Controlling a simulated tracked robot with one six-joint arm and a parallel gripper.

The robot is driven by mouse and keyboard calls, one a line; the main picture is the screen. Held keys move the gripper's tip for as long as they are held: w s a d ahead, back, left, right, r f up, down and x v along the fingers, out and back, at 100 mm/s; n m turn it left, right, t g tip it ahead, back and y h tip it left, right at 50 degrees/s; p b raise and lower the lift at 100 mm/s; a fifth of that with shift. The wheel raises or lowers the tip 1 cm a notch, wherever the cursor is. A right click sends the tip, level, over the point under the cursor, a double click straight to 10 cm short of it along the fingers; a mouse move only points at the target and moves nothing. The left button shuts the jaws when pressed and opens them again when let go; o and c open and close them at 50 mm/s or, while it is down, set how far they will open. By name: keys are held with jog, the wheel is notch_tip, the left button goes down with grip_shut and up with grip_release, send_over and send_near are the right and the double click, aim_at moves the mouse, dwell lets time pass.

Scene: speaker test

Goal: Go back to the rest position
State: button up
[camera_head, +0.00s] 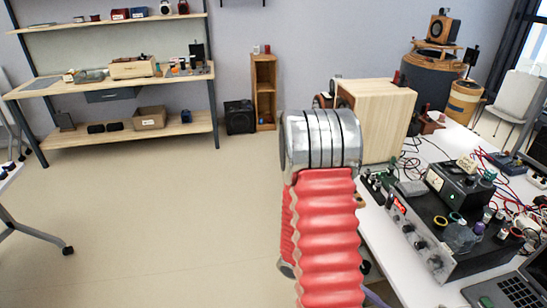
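My arm rises from the bottom centre in the camera_head view, with a red ribbed sleeve and a silver joint at its top. My gripper cannot be made out; the arm's far end does not show. The arm stands in front of the left edge of a white table (404,272). A pale wooden speaker box (385,120) stands on that table, just right of and behind the silver joint. Whether the arm touches the box cannot be told.
The table also holds a measuring device with knobs (425,237), a meter box (455,187), a laptop (515,292) and loose wires. A shelved workbench (125,140) stands at the back left. The floor (170,220) between is clear.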

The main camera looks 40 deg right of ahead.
jog(key=w+a+r+m+t+y, duration=0.2)
jog(key=w+a+r+t, duration=0.35)
jog(key=w+a, duration=0.3)
jog(key=w+a+r+m+t+y, duration=0.2)
jog(key=w+a+r+t, duration=0.4)
jog(key=a, duration=0.3)
jog(key=w+a+r+t+y, duration=0.1)
jog(key=a+r+t, duration=0.2)
jog(key=a+r, duration=0.2)
jog(key=w+a+r+n+t+y, duration=0.1)
jog(key=w+a+r+t, duration=0.1)
jog(key=a+r, duration=0.3)
jog(key=shift+w+a+r+t, duration=0.3)
jog(key=shift+a+r+t, duration=0.15)
jog(key=shift+r, duration=1.65)
